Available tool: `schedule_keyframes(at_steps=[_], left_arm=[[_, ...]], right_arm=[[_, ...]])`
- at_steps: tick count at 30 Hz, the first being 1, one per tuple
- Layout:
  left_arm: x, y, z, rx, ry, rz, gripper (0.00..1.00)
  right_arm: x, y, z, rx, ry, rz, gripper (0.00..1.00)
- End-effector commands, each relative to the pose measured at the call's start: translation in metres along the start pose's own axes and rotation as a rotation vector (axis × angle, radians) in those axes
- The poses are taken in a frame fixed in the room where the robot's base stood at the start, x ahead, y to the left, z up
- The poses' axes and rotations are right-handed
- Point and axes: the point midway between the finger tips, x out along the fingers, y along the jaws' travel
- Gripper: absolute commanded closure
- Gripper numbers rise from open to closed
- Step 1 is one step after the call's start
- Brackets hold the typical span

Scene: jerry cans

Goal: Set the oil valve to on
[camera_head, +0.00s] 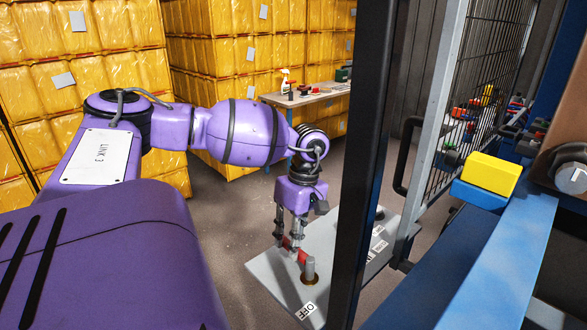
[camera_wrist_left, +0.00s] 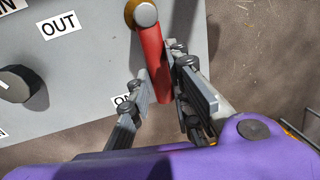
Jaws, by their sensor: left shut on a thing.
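The oil valve has a red lever (camera_head: 297,254) on a round brass-coloured pivot, mounted on a grey panel (camera_head: 268,272). In the left wrist view the red lever (camera_wrist_left: 152,62) runs down from its pivot (camera_wrist_left: 145,14). My left gripper (camera_head: 290,243) is shut on the lever's free end. Its fingers (camera_wrist_left: 163,90) lie on either side of the lever in the wrist view. An OFF label (camera_head: 306,311) is on the panel's near corner. A label starting with O (camera_wrist_left: 122,100) is partly hidden behind a finger. My right gripper is not in view.
The panel also carries an OUT label (camera_wrist_left: 59,25) and a black knob (camera_wrist_left: 15,84). A dark post (camera_head: 360,160) and a mesh gate (camera_head: 480,80) stand right of my left arm. A small table (camera_head: 318,95) and yellow wrapped stacks (camera_head: 80,80) are behind.

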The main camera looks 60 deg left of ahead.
Motion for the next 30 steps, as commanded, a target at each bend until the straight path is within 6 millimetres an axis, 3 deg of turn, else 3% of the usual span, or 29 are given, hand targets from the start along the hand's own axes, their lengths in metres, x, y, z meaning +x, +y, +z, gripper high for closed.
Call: schedule_keyframes(at_steps=[7, 8, 12, 23, 30], left_arm=[[-0.001, 0.001, 0.000, 0.006, 0.003, 0.003, 1.00], [-0.001, 0.001, 0.000, 0.006, 0.003, 0.004, 0.81], [-0.001, 0.001, 0.000, 0.004, 0.003, 0.003, 0.63], [-0.004, 0.001, 0.000, 0.002, 0.002, 0.002, 0.63], [-0.043, 0.002, 0.000, 0.002, 0.003, 0.007, 0.63]], right_arm=[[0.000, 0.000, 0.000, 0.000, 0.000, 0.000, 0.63], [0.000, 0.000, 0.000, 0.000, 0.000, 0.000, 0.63], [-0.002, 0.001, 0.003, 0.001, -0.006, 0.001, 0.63], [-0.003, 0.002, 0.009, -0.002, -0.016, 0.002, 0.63], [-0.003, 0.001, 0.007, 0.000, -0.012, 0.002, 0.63]])
